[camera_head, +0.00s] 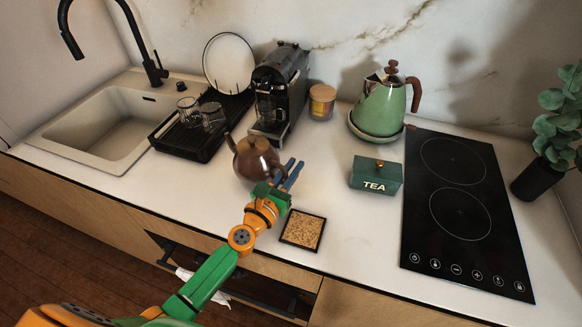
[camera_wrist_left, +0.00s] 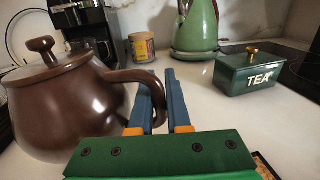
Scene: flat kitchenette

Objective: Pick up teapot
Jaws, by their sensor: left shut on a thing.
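My left gripper (camera_head: 293,172) is at the teapot's handle side. In the left wrist view its blue fingers (camera_wrist_left: 164,85) are shut on the handle. The teapot's underside is partly hidden, and I see no clear gap between it and the counter. My right gripper is not in view.
A cork trivet (camera_head: 303,230) lies right of my left gripper. Behind are a coffee machine (camera_head: 279,90), a wooden-lidded jar (camera_head: 321,101) and a green kettle (camera_head: 379,106). A green tea box (camera_head: 376,175) and black hob (camera_head: 460,200) are right; a drying rack (camera_head: 190,140) is left.

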